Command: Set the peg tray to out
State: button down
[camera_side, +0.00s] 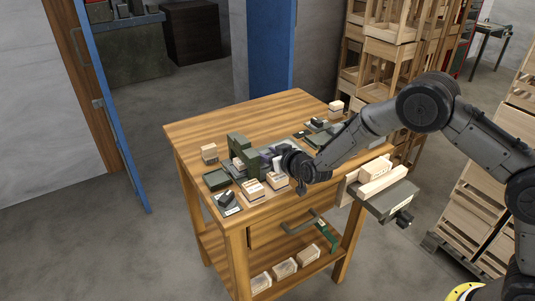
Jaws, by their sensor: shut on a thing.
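My gripper (299,187) is at the end of the dark arm, low over the front of the wooden table, beside the green fixture. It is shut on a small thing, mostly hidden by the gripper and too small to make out. No tray is plainly marked as the peg tray. A grey-green tray (385,207) with a dark knob sticks out past the table's right front side and bears long pale blocks. A flat dark green tray (217,180) lies on the table left of the fixture. I cannot tell which is the peg tray.
A green upright fixture (240,150) stands mid-table, with pale labelled blocks (253,190) in front. A drawer with a handle (300,223) is below the tabletop (225,125). Stacked wooden crates (390,50) stand behind. The back left of the tabletop is clear.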

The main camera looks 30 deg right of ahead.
dwell(0.8)
jog(key=d, duration=1.1)
jog(key=shift+d, duration=0.35)
jog(key=shift+c, duration=2.1)
grip_release()
jog(key=shift+o, duration=0.3)
jog(key=shift+a, duration=0.1)
jog(key=shift+s+r, duration=0.15)
jog(key=shift+s, duration=0.05)
jog(key=v, duration=1.3)
jog(key=shift+s, duration=0.15)
